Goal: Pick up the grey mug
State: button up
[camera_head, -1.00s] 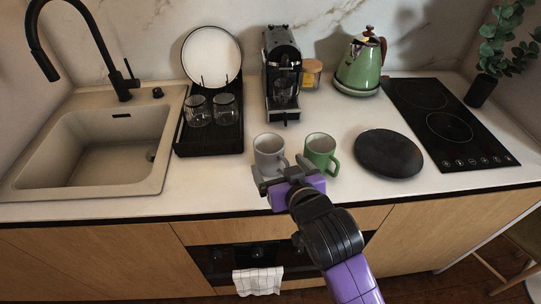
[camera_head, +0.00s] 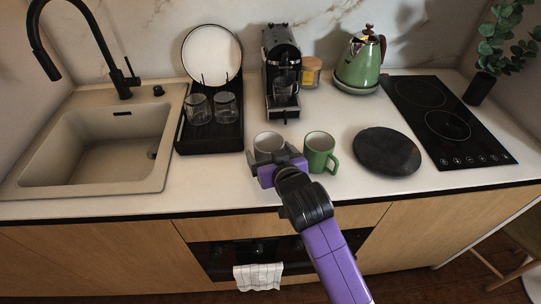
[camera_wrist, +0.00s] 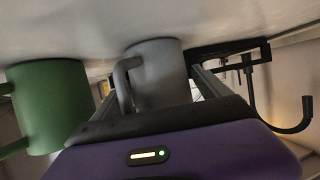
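The grey mug (camera_head: 268,142) stands upright on the white counter, left of the green mug. My gripper (camera_head: 272,161) is at its near side and hides its lower part in the head view. In the wrist view the grey mug (camera_wrist: 158,72) shows between the two spread fingers of my gripper (camera_wrist: 155,92), with its handle towards the left finger. The gripper is open; I cannot tell whether a finger touches the mug.
The green mug (camera_head: 319,150) stands close on the right and shows in the wrist view (camera_wrist: 52,105). A black round plate (camera_head: 387,151) lies further right. The black dish rack (camera_head: 209,141) with glasses is to the left, the coffee machine (camera_head: 281,75) behind.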

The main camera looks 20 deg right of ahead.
jog(key=c, duration=1.6)
jog(key=shift+o, duration=0.2)
jog(key=shift+r, duration=0.15)
